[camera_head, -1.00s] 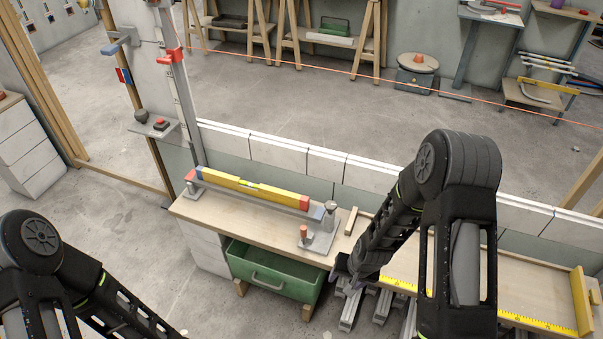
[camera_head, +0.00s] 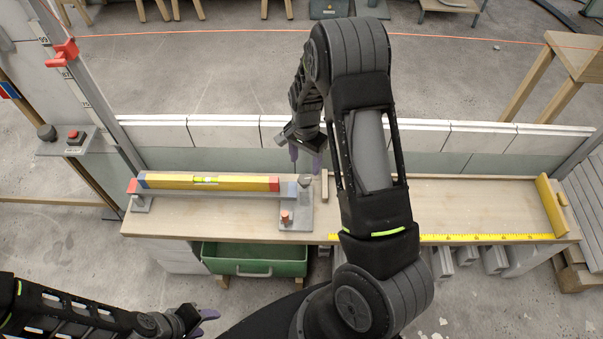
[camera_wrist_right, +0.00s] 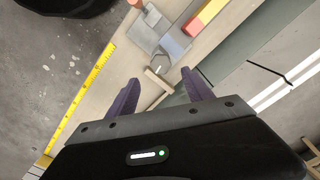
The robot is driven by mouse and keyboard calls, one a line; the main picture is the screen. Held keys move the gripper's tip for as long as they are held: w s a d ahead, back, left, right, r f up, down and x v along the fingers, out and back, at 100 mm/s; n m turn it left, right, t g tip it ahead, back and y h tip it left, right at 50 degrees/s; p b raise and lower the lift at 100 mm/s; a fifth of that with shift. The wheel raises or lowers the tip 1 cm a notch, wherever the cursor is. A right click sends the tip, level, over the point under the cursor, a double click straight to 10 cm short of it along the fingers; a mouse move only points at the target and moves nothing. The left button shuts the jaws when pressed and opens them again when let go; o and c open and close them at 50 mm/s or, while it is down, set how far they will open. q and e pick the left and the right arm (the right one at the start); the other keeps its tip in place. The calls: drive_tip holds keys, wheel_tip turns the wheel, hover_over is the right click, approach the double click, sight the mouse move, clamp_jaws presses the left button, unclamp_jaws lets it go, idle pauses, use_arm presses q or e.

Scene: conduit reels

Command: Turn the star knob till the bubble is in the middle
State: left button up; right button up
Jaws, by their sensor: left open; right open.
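The yellow spirit level (camera_head: 240,183), with red and blue end parts, lies on a grey rail on the bench. Its vial (camera_head: 205,180) shows as a small bright patch; I cannot tell where the bubble sits. A grey knob (camera_head: 304,181), likely the star knob, stands on a grey plate at the rail's right end. It also shows in the right wrist view (camera_wrist_right: 160,62). My right gripper (camera_head: 306,157) is open and empty, above and just beyond the knob. In its wrist view the knob lies ahead between the purple fingers (camera_wrist_right: 160,93). My left gripper (camera_head: 207,322) is open and empty, low in front of the bench.
A copper-coloured peg (camera_head: 286,217) stands on the plate near the knob. A wooden strip (camera_head: 324,186) lies to its right. A yellow tape (camera_head: 470,237) runs along the bench (camera_head: 450,205)'s front edge. A low block wall (camera_head: 225,130) stands behind. A green drawer (camera_head: 255,258) is below.

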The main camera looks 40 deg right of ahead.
sight(304, 179)
drive_tip(key=shift+f, duration=0.1)
drive_tip(key=shift+f, duration=3.9)
drive_tip(key=shift+c, duration=0.4)
clamp_jaws()
